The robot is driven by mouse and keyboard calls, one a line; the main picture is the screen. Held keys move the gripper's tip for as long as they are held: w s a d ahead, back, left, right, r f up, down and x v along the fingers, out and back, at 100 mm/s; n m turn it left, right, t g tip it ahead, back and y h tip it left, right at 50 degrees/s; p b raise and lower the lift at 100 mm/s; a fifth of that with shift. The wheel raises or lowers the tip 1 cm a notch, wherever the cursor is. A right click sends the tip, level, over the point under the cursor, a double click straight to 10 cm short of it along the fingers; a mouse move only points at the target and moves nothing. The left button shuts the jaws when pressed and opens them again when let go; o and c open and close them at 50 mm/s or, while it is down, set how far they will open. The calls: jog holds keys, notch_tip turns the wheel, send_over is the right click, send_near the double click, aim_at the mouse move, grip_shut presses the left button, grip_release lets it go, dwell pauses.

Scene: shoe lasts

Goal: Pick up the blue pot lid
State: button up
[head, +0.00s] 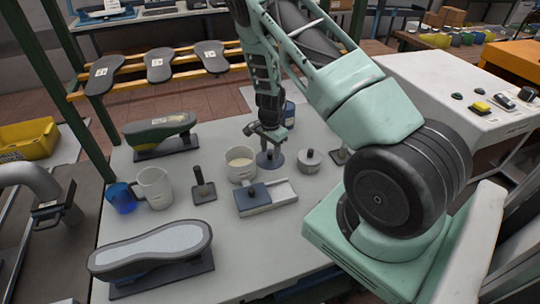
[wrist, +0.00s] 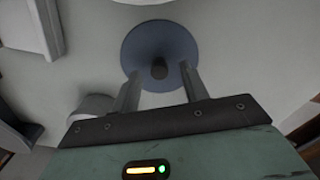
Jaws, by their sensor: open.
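The blue pot lid (wrist: 158,40) is a round, flat blue-grey disc with a dark knob in its middle. It lies on the light table, and in the head view the lid (head: 271,160) is partly covered by my gripper. My gripper (head: 268,138) points down over the lid. In the wrist view my gripper (wrist: 161,72) is open, one finger on each side of the knob, with gaps showing. I cannot tell how far down the fingertips reach beside the knob.
A shallow tray (head: 283,192) with a dark-blue block is in front. A white jug (head: 155,190), blue cup (head: 122,200) and shoe last (head: 150,250) stand farther left.

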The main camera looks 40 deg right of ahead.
jog(key=shift+f, duration=0.55)
grip_shut()
